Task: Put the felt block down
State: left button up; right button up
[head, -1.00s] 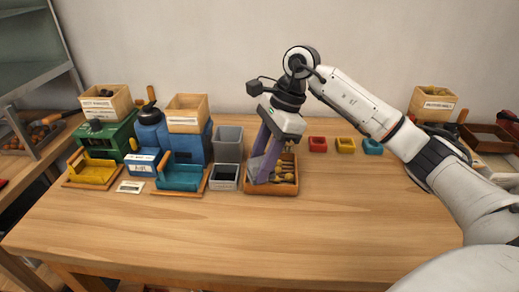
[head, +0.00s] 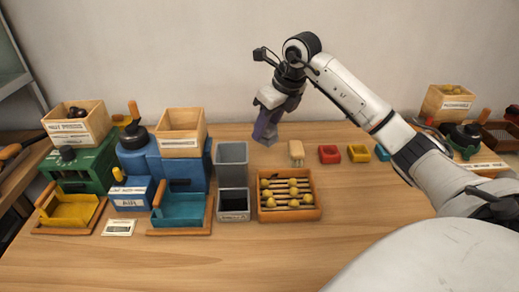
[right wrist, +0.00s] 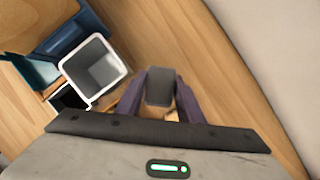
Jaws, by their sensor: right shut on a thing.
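My right gripper (head: 266,127) is shut on a small dark grey block, the felt block (head: 265,138). It points down near the back of the table, behind the wooden tray and to the right of the grey bin. In the right wrist view the felt block (right wrist: 160,86) sits between the two purple fingers (right wrist: 160,95). I cannot tell whether the block touches the table. My left gripper is not in view.
A wooden tray (head: 290,214) holds several yellowish pieces. Left of it stand a tall grey bin (head: 232,153) and a small dark-mouthed bin (head: 234,204). A pale upright block (head: 296,152) and red (head: 329,154) and yellow (head: 358,153) dishes stand right of the gripper. The front table is clear.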

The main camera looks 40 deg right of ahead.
aim_at(274, 133)
jog(key=shift+s+f, duration=0.15)
jog(key=shift+f, duration=0.5)
jog(key=shift+s+f, duration=0.15)
jog(key=shift+f, duration=0.45)
jog(key=shift+w+f, duration=0.1)
jog(key=shift+f, duration=2.05)
jog(key=o, duration=1.3)
jog(key=shift+f, duration=0.1)
jog(key=v, duration=1.2)
